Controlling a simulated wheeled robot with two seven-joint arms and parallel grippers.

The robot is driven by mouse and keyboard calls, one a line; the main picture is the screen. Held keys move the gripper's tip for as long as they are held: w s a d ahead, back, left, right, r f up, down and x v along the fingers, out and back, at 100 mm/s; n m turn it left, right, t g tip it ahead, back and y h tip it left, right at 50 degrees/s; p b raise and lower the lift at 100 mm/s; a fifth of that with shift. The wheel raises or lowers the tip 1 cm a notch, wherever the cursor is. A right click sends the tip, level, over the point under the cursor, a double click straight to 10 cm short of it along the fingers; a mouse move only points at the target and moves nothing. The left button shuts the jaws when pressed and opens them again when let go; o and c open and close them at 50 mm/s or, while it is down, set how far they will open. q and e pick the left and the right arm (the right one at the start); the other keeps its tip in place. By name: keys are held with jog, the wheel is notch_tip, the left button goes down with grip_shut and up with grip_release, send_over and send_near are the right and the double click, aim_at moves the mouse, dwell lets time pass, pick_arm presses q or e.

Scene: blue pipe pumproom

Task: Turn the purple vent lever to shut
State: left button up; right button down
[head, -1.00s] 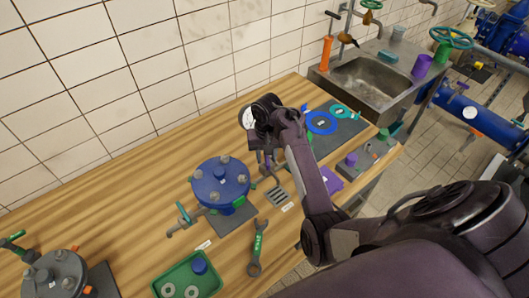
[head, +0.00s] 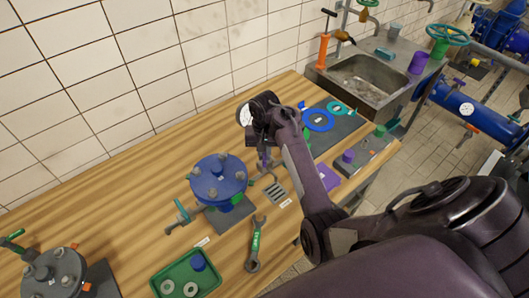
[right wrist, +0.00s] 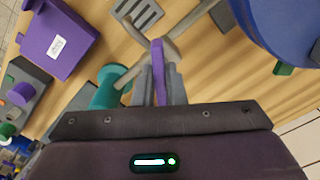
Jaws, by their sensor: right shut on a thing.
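The purple vent lever (right wrist: 157,62) stands between the two grey fingers of my right gripper (right wrist: 159,80) in the right wrist view. The gripper is shut on it, with the lever's upper end showing past the fingertips. A pale pipe with a teal handle (right wrist: 113,86) runs beside and behind the lever. In the head view my right gripper (head: 264,160) is just right of the blue round vessel (head: 207,187), low over the bench. The wrist and gripper hide most of the lever there. My left gripper is not in view.
A slotted grey plate (head: 276,190) and a green-handled wrench (head: 255,245) lie near the gripper. A green tray (head: 181,292) is at the front. A purple box (head: 328,176) and a sink (head: 365,85) are to the right. The wooden bench at left is mostly clear.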

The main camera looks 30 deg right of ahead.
jog(key=m, duration=1)
jog(key=shift+w, duration=0.1)
jog(key=shift+m, duration=0.4)
jog(key=c, duration=1.5)
grip_release()
jog(key=shift+d, duration=0.1)
jog(key=shift+r, duration=0.1)
notch_tip(320, 180, up, 7)
jog(key=shift+f+b, duration=0.1)
jog(key=shift+b, duration=1.15)
jog(key=shift+r, duration=0.4)
jog(key=shift+f, duration=0.1)
